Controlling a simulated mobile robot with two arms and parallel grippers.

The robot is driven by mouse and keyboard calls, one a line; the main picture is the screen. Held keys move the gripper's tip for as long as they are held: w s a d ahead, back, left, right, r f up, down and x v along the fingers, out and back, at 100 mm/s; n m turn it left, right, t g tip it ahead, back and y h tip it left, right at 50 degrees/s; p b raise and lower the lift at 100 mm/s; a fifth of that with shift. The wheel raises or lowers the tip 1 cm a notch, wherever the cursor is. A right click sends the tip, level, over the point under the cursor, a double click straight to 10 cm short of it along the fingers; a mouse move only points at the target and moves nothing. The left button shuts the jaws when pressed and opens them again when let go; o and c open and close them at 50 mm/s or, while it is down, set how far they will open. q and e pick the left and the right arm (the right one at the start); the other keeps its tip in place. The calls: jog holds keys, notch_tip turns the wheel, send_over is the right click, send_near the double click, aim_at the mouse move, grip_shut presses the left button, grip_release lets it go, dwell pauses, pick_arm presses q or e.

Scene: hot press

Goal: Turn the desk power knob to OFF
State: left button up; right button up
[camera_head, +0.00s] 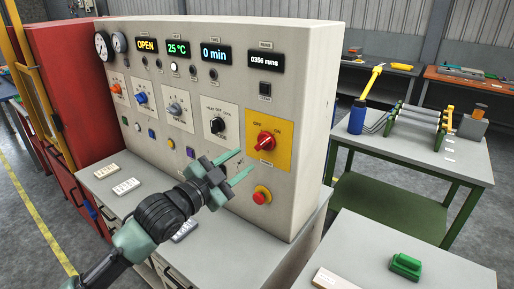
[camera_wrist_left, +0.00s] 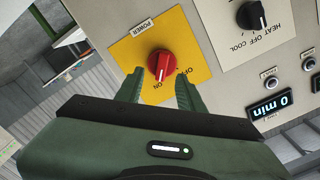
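The red power knob (camera_head: 265,140) sits on a yellow plate (camera_head: 284,150) at the right end of the press's front panel. OFF is printed at the plate's upper left and ON at its upper right. The knob also shows in the left wrist view (camera_wrist_left: 161,63), upside down, with its white mark toward the ON label. My left gripper (camera_head: 238,165) is open and empty, in front of the panel, left of and below the knob in the head view. In the wrist view its fingers lie on either side of the knob, seemingly short of it. My right gripper is not in view.
A red emergency button (camera_head: 261,195) sits below the knob. A black HEAT/OFF/COOL selector (camera_head: 217,125) is to its left. The displays are lit, one reading OPEN (camera_head: 147,45). A green block (camera_head: 405,266) lies on the front right table. Other benches stand behind at right.

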aim_at(260, 146)
pick_arm(q)
jog(key=x, duration=0.2)
jog(key=p+x, duration=0.1)
jog(key=x, duration=0.1)
jog(key=r+p+x, duration=0.1)
jog(key=x, duration=0.2)
jog(key=shift+w+d+f, duration=0.15)
jog(key=shift+w+d, duration=0.1)
jog(key=shift+w, duration=0.1)
grip_shut()
